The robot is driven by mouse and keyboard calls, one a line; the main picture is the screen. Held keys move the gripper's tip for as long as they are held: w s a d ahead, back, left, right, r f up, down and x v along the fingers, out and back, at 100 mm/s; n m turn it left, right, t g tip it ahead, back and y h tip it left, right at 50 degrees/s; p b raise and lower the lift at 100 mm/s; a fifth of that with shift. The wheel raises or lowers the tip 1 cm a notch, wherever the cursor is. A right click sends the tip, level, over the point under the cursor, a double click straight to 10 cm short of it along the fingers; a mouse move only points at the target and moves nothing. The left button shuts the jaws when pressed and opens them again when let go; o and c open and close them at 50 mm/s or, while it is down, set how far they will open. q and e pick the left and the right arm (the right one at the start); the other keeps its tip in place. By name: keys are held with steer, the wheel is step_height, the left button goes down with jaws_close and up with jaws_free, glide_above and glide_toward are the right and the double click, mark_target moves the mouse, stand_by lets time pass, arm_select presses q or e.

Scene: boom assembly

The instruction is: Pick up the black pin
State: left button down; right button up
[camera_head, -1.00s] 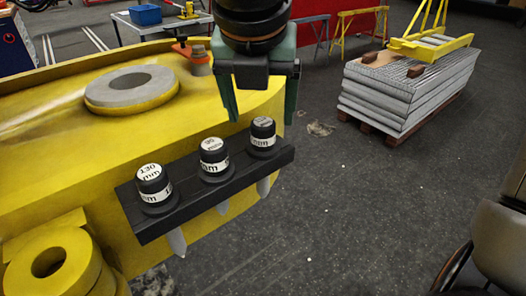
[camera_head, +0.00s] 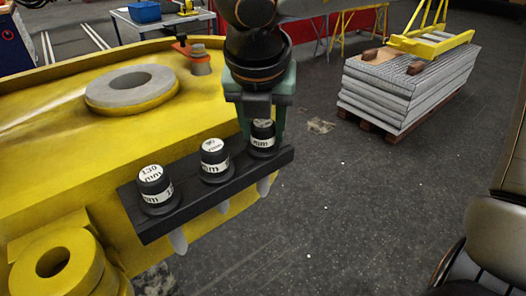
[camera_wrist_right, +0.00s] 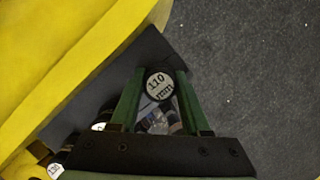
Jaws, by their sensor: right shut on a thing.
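Three black pins with white labels stand upright in a black holder (camera_head: 128,206) on the side of the yellow boom. The near-left pin (camera_head: 155,190) is labelled 130 mm, and the middle pin (camera_head: 214,160) stands beside it. The far-right pin (camera_head: 262,136) reads 110 mm in the right wrist view (camera_wrist_right: 159,86). My right gripper (camera_head: 262,140) points down with its green fingers either side of this far-right pin, shut on its head. The pin still sits in the holder. In the right wrist view the fingers (camera_wrist_right: 156,88) flank the pin. My left gripper is not in view.
The yellow boom (camera_head: 60,130) fills the left, with a round ring (camera_head: 132,88) on top. An orange tool (camera_head: 200,62) stands behind. A pallet stack (camera_head: 400,92) is at the back right. Floor right of the holder is clear.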

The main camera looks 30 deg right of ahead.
jaws_close()
stand_by(0.8)
